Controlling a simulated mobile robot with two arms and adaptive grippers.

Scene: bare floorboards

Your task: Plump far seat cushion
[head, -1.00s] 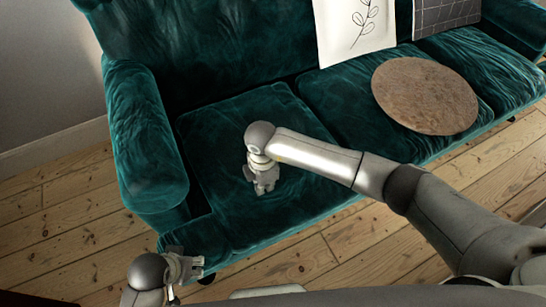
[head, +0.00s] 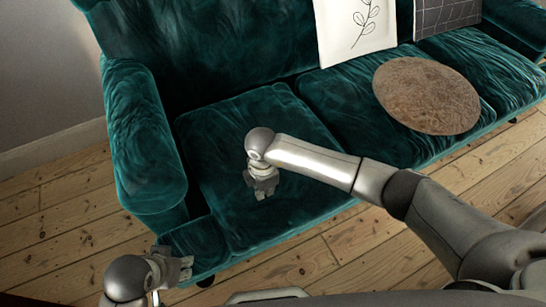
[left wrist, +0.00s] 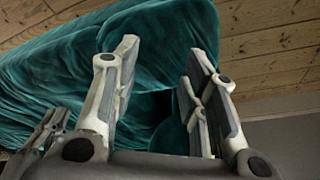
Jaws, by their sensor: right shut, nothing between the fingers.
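The green velvet seat cushion at the sofa's left end (head: 225,150) lies flat in the head view, with a soft, slightly creased top. My right gripper (head: 264,194) is shut and empty, pointing down at the middle of this cushion. I cannot tell whether its tips press into it. My left gripper (head: 187,268) is low at the sofa's front left corner, by the front of the armrest. In the left wrist view its fingers (left wrist: 165,75) stand wide apart with nothing between them, green velvet behind them.
The sofa's left armrest (head: 145,140) rises beside the cushion. A brown round cushion (head: 427,95) lies on the neighbouring seat cushion (head: 335,100). A white leaf-print pillow (head: 355,30) and a dark checked pillow (head: 446,16) lean on the backrest. Bare floorboards (head: 60,225) are free at left.

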